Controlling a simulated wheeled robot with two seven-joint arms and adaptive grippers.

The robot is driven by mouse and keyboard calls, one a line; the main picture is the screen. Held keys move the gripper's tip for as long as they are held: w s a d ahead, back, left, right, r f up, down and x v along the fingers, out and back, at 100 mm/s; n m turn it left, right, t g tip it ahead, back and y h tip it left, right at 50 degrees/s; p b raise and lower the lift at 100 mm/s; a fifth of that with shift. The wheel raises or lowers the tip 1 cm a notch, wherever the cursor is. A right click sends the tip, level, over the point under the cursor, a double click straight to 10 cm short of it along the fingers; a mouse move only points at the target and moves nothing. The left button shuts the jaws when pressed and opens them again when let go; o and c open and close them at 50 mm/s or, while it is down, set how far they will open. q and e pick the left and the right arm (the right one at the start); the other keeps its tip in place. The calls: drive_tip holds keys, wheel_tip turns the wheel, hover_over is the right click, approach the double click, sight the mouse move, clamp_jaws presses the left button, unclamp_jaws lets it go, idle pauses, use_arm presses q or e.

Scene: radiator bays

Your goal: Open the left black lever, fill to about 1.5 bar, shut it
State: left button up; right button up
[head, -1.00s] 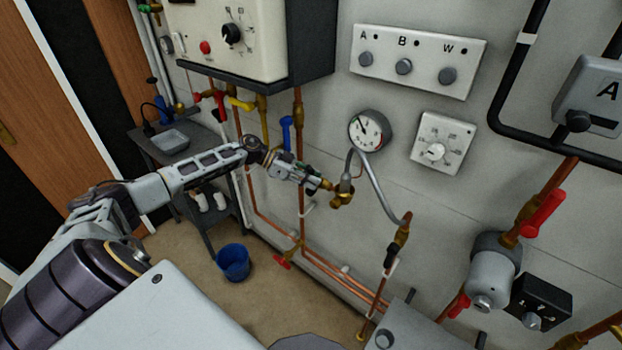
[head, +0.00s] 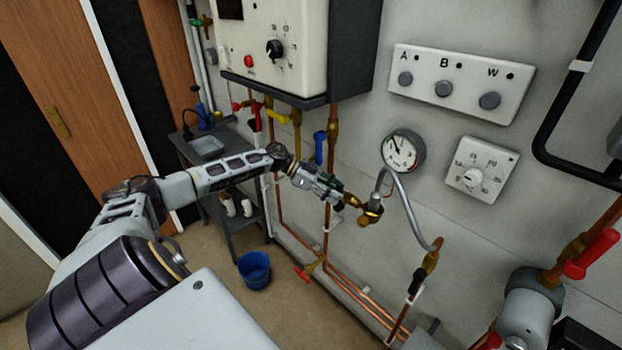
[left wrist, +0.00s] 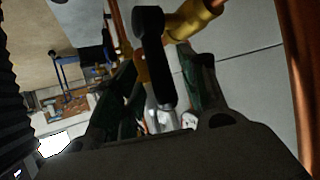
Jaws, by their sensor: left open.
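The left black lever (left wrist: 152,58) stands large in the left wrist view, beside a brass valve (left wrist: 195,20). In the head view that brass valve (head: 370,213) is at the left end of a grey hose (head: 400,196). My left gripper (head: 338,198) is just left of the valve. In the wrist view my open left gripper (left wrist: 168,68) has a dark finger on each side of the lever; I cannot tell whether either touches it. The round pressure gauge (head: 402,151) is above the hose; its reading is too small to tell. My right gripper is out of view.
A second black lever (head: 416,282) is on the right valve (head: 431,258) at the hose's lower end. A blue lever (head: 319,147) and copper pipes (head: 327,180) are close to my gripper. A boiler (head: 290,45) hangs above. A blue bucket (head: 254,269) stands on the floor.

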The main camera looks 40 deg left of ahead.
use_arm(q)
drive_tip(key=v, duration=0.9)
drive_tip(key=shift+a, duration=0.2)
drive_tip(key=shift+s+r, duration=0.15)
drive_tip(key=shift+a, duration=0.1)
idle(0.6)
